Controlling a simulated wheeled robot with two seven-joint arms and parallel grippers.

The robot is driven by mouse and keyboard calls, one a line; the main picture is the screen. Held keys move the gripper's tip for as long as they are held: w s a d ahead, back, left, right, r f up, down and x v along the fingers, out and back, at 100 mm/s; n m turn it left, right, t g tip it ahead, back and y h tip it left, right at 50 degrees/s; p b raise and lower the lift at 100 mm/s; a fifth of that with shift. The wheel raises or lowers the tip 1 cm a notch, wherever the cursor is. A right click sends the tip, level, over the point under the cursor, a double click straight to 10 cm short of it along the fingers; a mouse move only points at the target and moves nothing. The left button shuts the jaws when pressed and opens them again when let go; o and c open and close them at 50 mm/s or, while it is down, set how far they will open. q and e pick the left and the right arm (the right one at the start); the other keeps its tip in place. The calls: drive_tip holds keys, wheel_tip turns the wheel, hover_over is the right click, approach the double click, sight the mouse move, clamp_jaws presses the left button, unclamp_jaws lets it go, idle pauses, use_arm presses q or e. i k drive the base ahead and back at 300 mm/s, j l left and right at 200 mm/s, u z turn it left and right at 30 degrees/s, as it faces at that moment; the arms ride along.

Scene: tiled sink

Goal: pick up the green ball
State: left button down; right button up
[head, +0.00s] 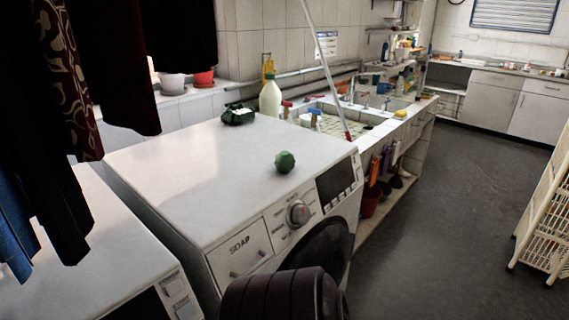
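The green ball (285,162) is small and faceted. It rests on the white top of the washing machine (200,170), near its front right edge, above the control panel. Nothing touches it. A dark, rounded, ribbed part shows at the bottom middle, in front of the washer door; it may be part of my own body, but no fingers can be made out on it. Neither of my grippers is in the head view.
A dark green object (238,115) lies at the back of the washer top, near a pale bottle (270,98). A tiled sink (365,122) stands beyond. Dark clothes (75,90) hang at left. A white rack (548,215) stands at right. The grey floor is clear.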

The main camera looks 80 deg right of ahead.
sight(284, 162)
drive_tip(key=z, duration=2.7)
drive_tip(key=i+l, duration=0.15)
drive_tip(key=l, duration=0.2)
drive_tip(key=i+l, duration=0.15)
drive_tip(key=l, duration=0.15)
drive_tip(key=i+l, duration=0.15)
drive_tip(key=l, duration=0.2)
drive_tip(key=i+l, duration=0.15)
drive_tip(key=l, duration=0.2)
